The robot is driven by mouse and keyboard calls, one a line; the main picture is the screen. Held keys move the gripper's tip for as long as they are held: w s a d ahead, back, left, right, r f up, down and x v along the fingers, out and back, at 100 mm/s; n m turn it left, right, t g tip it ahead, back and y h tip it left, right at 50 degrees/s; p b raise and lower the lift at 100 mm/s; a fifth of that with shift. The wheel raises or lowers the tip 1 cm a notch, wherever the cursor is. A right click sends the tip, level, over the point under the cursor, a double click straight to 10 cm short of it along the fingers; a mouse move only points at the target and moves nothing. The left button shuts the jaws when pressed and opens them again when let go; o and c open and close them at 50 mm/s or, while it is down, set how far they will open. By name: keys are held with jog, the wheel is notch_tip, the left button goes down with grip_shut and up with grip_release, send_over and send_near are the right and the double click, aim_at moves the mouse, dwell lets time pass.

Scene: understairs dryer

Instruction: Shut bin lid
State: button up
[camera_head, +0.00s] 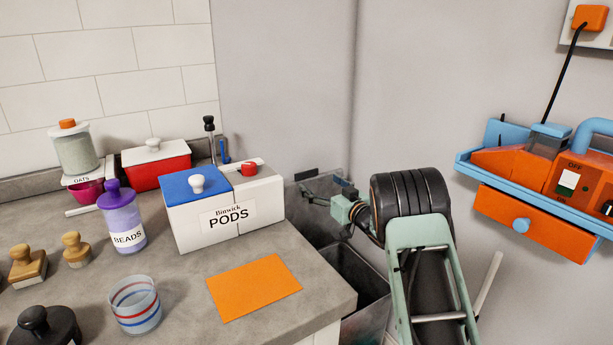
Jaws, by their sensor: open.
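A grey metal bin (372,310) stands on the floor against the right end of the counter. Its dark inside shows from above, so it is open. Its grey lid (303,212) appears to stand raised at the back, near the wall, partly hidden by the white box and my arm. My gripper (312,190) is small in view, in front of the raised lid and above the bin's back part. Its jaws are open and hold nothing visible. Whether the fingers touch the lid I cannot tell.
The counter (180,290) on the left holds a white PODS box (240,225) close to the bin, an orange card (254,287), a striped glass (135,305) and a purple BEADS jar (122,220). An orange and blue wall unit (535,180) juts out at right.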

aim_at(308, 174)
jog(key=b+x, duration=0.1)
jog(key=x, duration=0.7)
jog(key=shift+w+a+b, duration=0.15)
jog(key=shift+a+b, duration=0.05)
jog(key=shift+b, duration=0.1)
jog(key=shift+c, duration=0.6)
jog(key=c, duration=1.6)
jog(key=shift+d, duration=0.15)
